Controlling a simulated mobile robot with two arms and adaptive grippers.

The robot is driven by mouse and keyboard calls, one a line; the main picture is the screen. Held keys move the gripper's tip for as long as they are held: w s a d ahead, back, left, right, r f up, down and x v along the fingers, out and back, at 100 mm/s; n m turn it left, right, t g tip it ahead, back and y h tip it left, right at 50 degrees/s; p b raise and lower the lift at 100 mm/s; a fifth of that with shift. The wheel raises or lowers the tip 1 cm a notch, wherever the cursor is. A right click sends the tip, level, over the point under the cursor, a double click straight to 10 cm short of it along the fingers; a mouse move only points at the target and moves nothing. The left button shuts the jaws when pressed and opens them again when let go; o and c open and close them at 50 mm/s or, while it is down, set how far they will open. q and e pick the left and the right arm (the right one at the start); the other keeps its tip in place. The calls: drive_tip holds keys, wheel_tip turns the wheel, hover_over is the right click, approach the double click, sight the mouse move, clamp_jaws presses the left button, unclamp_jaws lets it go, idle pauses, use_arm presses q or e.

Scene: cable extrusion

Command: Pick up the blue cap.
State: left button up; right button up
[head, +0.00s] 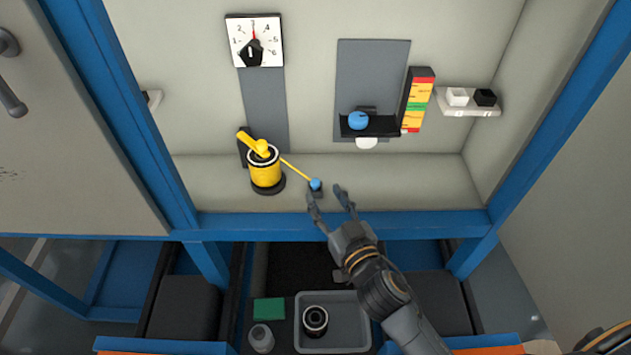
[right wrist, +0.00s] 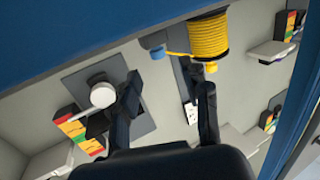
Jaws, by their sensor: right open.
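A small blue cap-like piece (head: 315,184) sits at the end of a yellow cable on the ledge, and it also shows in the right wrist view (right wrist: 157,52). The cable runs from a yellow spool (head: 265,170), also in the right wrist view (right wrist: 208,40). A second blue rounded piece (head: 357,120) sits on the black shelf on the back wall. Which one is the blue cap I cannot tell for sure. My right gripper (head: 327,192) is open and empty, its fingers just right of the cable's blue end; in the right wrist view its fingers (right wrist: 168,88) are spread apart. My left gripper is not in view.
The blue frame beam (head: 330,225) runs along the ledge's front. A dial (head: 254,42), a red-yellow-green scale (head: 416,100) and a white and black button box (head: 470,101) are on the back wall. Below stands a grey tray (head: 352,303) holding a dark cylinder.

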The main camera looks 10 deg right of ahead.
sight(317, 184)
drive_tip(key=x, duration=0.6)
drive_tip(key=shift+w+f+p, duration=0.2)
drive_tip(key=shift+w+p, duration=0.1)
drive_tip(key=shift+p, duration=0.1)
drive_tip(key=shift+s, duration=0.1)
clamp_jaws()
